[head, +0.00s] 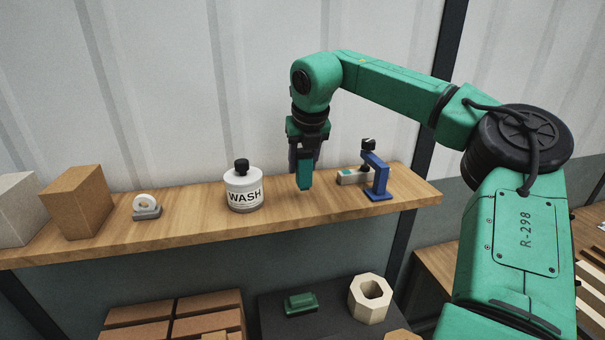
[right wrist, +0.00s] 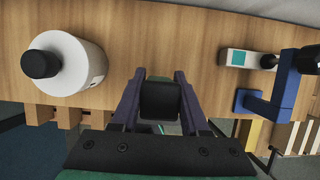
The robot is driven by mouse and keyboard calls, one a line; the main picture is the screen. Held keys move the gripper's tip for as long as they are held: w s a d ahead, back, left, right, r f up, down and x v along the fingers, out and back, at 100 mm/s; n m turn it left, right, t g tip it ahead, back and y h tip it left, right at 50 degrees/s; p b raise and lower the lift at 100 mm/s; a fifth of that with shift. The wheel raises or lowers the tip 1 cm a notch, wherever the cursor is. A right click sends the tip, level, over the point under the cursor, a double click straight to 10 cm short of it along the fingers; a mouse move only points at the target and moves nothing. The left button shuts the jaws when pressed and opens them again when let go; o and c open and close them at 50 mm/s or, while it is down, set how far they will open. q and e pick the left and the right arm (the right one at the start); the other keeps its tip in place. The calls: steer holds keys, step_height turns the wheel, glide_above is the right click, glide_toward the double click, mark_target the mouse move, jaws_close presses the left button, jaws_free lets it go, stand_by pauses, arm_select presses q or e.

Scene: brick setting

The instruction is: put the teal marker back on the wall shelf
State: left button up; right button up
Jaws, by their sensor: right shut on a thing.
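The teal marker (head: 305,178) is upright in my right gripper (head: 305,158), which points straight down over the wall shelf (head: 205,207). The marker's lower end is at or just above the board; I cannot tell if it touches. In the right wrist view, my right gripper (right wrist: 160,98) has a dark block shape between its fingers, over the front part of the shelf (right wrist: 180,50). The teal of the marker is mostly hidden there. My left gripper is out of view.
On the shelf, a white WASH bottle (head: 244,190) stands left of the marker. A blue stand (head: 376,178) and a small pale block (head: 352,177) are to its right. A tape roll (head: 146,206) and boxes (head: 78,203) are further left. Bare board lies around the marker.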

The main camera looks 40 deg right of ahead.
mark_target(305, 175)
steer(key=f, duration=0.3)
steer(key=shift+s+d+f+p, duration=0.1)
steer(key=shift+s+d+p, duration=0.15)
steer(key=shift+p, duration=0.15)
steer(key=shift+d+f, duration=0.1)
steer(key=shift+d, duration=0.1)
steer(key=o, duration=0.9)
steer(key=shift+o, duration=0.8)
steer(key=shift+w+a, duration=0.1)
steer(key=shift+a, duration=0.25)
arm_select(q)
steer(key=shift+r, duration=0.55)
